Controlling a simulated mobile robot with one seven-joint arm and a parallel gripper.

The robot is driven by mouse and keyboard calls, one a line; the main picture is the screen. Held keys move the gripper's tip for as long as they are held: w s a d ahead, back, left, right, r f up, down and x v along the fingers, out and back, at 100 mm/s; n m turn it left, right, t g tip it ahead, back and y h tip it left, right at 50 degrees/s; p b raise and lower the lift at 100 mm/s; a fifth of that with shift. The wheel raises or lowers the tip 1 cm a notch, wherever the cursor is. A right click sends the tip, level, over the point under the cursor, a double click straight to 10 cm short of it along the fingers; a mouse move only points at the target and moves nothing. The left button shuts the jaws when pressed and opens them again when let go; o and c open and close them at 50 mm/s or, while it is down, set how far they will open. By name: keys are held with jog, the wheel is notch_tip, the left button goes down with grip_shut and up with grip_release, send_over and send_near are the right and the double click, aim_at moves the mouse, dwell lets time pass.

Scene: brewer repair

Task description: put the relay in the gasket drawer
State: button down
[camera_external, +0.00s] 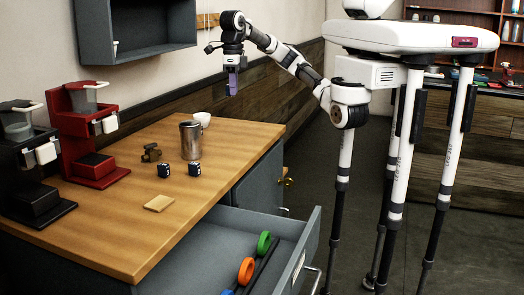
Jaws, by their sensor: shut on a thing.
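My gripper (232,78) is up in the air above the back of the wooden table. It is shut on a small purple block (232,84), which hangs below it, clear of the table; I cannot tell for sure whether this is the relay. The gasket drawer (299,262), grey, is pulled open at the front of the table. In it lie a green ring (264,244), an orange ring (246,271) and part of a blue ring (228,292), with dark dividers beside them. My gripper is far above and behind the drawer.
The table (130,235) bears a red brewer (90,135), a black brewer (30,165), a metal canister (190,141), a white cup (203,119), two small black cubes (164,171) (195,170), a brownish part (151,152) and a tan pad (159,203). A grey wall cabinet (96,35) hangs above.

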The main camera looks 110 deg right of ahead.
jog(key=w+a+f+n+b, duration=0.1)
jog(key=w+a+f+n, duration=0.3)
jog(key=a, duration=0.3)
jog(key=w+a+f+n+b, duration=0.1)
jog(key=w+a+f+n, duration=0.2)
jog(key=w+a, duration=0.35)
jog(key=n, duration=0.8)
send_over(237, 261)
notch_tip(237, 261, down, 24)
jog(key=shift+f+p, duration=0.2)
jog(key=shift+p, duration=0.25)
notch_tip(237, 261, down, 5)
jog(key=shift+r+p, duration=0.2)
jog(key=shift+p, duration=0.2)
jog(key=shift+f+b, duration=0.35)
jog(key=c, duration=1.3)
grip_release()
jog(key=shift+r, duration=0.1)
jog(key=shift+r, duration=0.15)
